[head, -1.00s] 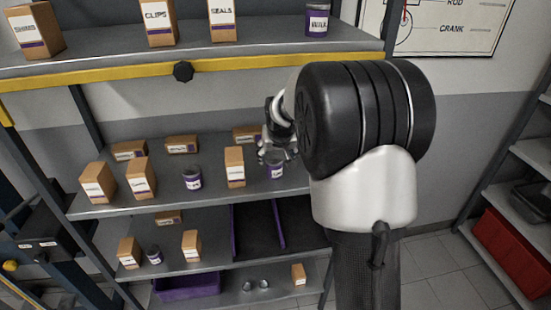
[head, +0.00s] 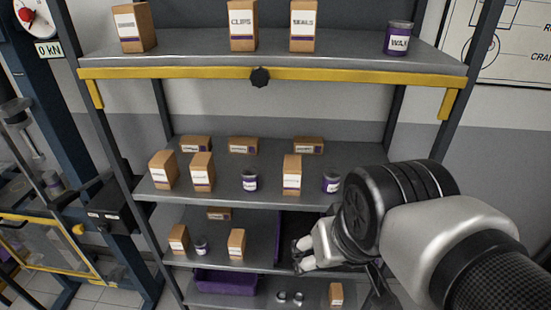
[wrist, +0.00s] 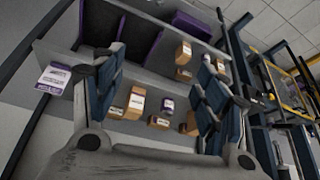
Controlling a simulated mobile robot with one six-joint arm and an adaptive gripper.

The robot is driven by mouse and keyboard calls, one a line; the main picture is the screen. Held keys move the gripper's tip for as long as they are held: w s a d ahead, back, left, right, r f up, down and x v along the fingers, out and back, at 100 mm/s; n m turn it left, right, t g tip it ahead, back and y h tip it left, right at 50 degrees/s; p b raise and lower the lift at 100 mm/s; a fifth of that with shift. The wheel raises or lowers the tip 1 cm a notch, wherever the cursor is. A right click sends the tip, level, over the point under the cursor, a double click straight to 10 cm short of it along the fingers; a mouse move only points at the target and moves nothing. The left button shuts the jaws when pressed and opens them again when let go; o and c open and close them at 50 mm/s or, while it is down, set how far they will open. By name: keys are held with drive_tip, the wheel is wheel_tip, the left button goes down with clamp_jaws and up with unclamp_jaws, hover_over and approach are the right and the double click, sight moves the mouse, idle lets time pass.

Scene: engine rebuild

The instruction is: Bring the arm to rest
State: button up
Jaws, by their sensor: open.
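My arm reaches in from the lower right of the head view, bent in front of the shelf unit. My gripper (head: 306,253) is at the arm's far end, by the lower shelves, partly hidden behind the wrist joint. In the wrist view my gripper (wrist: 157,70) has its two fingers spread wide apart with nothing between them. Beyond the fingers are shelf boards with boxes and tins, seen tilted. A white-and-purple labelled item (wrist: 53,79) shows just outside the left finger; I cannot tell how near it is.
The shelf unit (head: 290,74) has a yellow front rail and carries cardboard boxes (head: 243,27) and purple tins (head: 249,181). A purple bin (head: 226,281) sits low down. A blue-framed press (head: 62,130) stands at left. A wall chart (head: 515,45) hangs at right.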

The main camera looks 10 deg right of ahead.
drive_tip(key=shift+n, duration=0.3)
drive_tip(key=s, duration=0.1)
drive_tip(key=s+f, duration=0.1)
drive_tip(key=s, duration=0.1)
drive_tip(key=s+a+f, duration=0.1)
drive_tip(key=s, duration=0.1)
drive_tip(key=shift+s, duration=0.15)
wheel_tip(320, 180, down, 9)
drive_tip(key=b, duration=0.8)
drive_tip(key=shift+r+b, duration=0.15)
drive_tip(key=shift+b, duration=0.25)
